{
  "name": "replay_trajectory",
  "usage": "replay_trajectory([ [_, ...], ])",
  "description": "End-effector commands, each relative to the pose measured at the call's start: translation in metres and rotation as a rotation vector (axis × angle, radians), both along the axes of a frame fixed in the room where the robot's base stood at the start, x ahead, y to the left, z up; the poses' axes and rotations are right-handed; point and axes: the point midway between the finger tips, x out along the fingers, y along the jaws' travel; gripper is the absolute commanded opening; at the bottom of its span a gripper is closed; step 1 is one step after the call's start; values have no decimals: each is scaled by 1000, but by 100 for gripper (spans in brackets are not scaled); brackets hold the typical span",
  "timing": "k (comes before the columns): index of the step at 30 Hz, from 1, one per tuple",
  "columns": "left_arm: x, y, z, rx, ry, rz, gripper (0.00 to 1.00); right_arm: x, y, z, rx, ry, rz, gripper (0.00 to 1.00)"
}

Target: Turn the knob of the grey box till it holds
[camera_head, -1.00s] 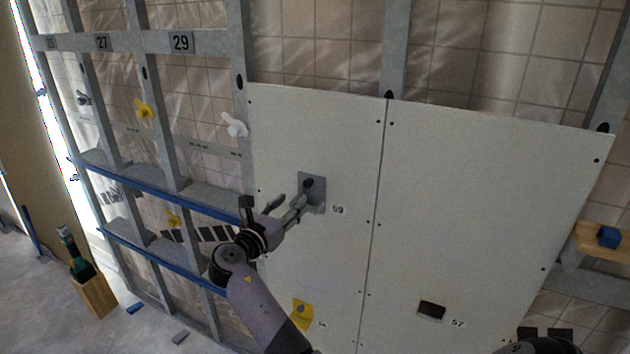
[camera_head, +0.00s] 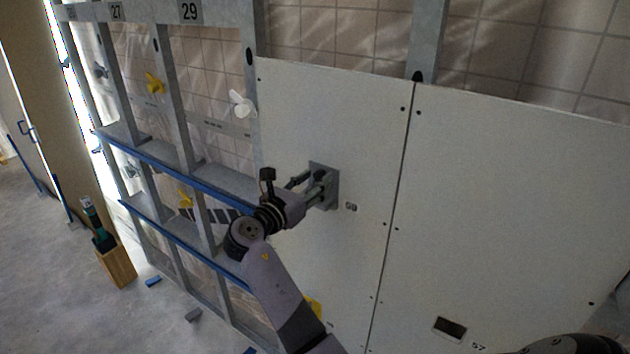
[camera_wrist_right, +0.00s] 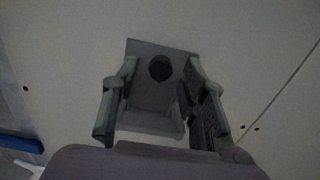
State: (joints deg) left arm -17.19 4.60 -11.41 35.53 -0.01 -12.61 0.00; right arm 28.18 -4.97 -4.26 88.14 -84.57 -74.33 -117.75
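The grey box (camera_head: 332,172) is a square plate on the white wall panel, left of the panel seam. In the right wrist view, the grey box (camera_wrist_right: 146,50) bears a round dark knob (camera_wrist_right: 160,68). My right gripper (camera_head: 316,182) is at the box in the head view and hides the knob there. In the right wrist view, my right gripper (camera_wrist_right: 162,76) is open, one finger on each side of the knob, with visible gaps. I cannot tell how far the fingertips are from the plate. My left gripper is not in view.
White panels (camera_head: 510,200) cover the right side, with a dark rectangular opening (camera_head: 450,328) low down. On the left is an open metal frame with blue rails (camera_head: 170,168), yellow (camera_head: 155,83) and white (camera_head: 241,103) wing-shaped pieces. A wooden holder (camera_head: 116,262) stands on the floor.

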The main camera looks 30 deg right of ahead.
Motion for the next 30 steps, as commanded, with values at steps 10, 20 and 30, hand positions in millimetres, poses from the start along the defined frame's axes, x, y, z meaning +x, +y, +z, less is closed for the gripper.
replay_trajectory([
  [10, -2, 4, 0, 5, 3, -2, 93, 0, 0, 0, 0, 0, 0, 20],
  [20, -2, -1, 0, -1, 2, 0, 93, 0, 0, 0, 0, 0, 0, 0],
  [30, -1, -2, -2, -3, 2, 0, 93, 0, 0, -1, 8, -18, 0, 0],
])
